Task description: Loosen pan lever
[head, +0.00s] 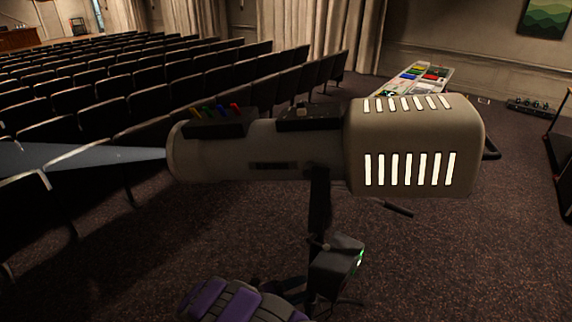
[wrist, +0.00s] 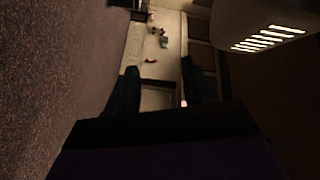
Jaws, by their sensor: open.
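A large beige spotlight (head: 265,150) with lit slots in its rear housing stands on a black post (head: 320,205) in the head view. A short dark rod (head: 398,208) sticks out below the housing to the right; I cannot tell if it is the pan lever. My gripper (wrist: 158,88) shows in the wrist view with two dark fingers apart and nothing visible between them. The spotlight's lit rear housing (wrist: 270,37) is at the upper right there, apart from the fingers. No lever can be made out in the dim wrist view.
A black box (head: 336,262) with a green light is on the post. A dark loop handle (head: 491,148) is at the housing's rear. Rows of dark seats (head: 90,110) fill the left. A table with colourful items (head: 425,75) stands behind.

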